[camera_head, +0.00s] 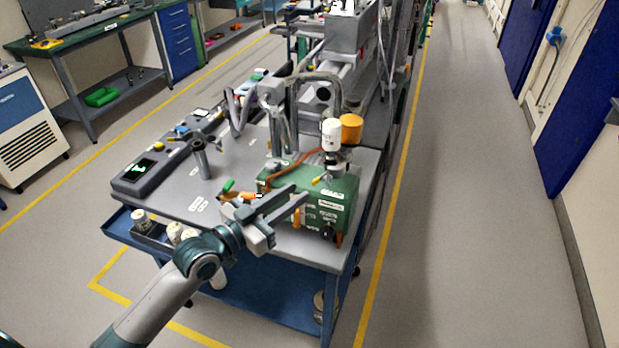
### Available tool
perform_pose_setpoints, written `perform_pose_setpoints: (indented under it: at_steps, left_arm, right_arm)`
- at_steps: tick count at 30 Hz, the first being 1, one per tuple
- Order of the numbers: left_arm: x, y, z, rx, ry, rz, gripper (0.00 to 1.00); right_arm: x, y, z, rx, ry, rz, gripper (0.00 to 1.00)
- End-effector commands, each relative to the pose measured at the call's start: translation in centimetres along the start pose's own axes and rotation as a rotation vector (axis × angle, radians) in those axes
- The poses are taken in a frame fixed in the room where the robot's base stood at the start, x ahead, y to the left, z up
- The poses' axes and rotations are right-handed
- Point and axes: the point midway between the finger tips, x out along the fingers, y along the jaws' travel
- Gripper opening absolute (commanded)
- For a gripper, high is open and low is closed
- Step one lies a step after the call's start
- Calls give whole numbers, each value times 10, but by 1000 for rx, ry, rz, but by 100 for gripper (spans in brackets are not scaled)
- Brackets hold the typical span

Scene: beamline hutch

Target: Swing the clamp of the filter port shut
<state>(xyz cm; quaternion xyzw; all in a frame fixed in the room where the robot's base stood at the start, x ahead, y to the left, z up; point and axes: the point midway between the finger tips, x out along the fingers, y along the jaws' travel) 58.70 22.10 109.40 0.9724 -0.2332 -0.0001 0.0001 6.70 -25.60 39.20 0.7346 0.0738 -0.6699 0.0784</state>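The green pump box (345,188) stands at the front right corner of the grey cart top. A metal fitting (337,160) rises from it under a white canister (331,134) and an orange-capped part (351,127). I take this to be the filter port; its clamp is too small to tell open or shut. My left gripper (302,192) reaches over the front of the box, its two grey fingers apart with a gap between them. It covers part of the box's front and top. Nothing shows between the fingers. My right gripper is not in view.
Hoses and metal pipes (290,100) rise behind the box. The aisle at right is clear.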

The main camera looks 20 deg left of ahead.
Motion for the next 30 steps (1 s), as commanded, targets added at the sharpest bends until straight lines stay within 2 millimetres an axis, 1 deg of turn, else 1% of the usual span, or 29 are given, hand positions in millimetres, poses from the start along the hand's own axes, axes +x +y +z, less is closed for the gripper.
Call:
perform_pose_setpoints:
  at_steps: [1,3,6,10,15,24,25,26,27,28,30]
  left_arm:
    - [10,-1,-4,-1,2,-1,24]
    - [22,0,-4,-2,2,-1,24]
    - [36,0,-3,0,1,0,24]
    - [50,0,-2,-2,1,0,24]
    - [59,0,-1,0,0,1,24]
    - [60,0,0,1,0,1,24]
    - [60,0,0,1,0,1,19]
    - [60,0,0,1,0,1,12]
    - [60,0,0,1,0,1,3]
    - [60,0,0,1,0,0,0]
    - [60,0,0,1,0,0,0]
  right_arm:
    - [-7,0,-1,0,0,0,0]
    - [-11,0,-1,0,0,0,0]
    - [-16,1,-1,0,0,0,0]
    - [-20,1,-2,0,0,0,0]
    - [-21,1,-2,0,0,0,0]
    - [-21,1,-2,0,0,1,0]
    - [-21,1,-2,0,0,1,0]
    - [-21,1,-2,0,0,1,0]
    - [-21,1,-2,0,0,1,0]
    - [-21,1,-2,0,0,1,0]
    - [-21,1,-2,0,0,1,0]
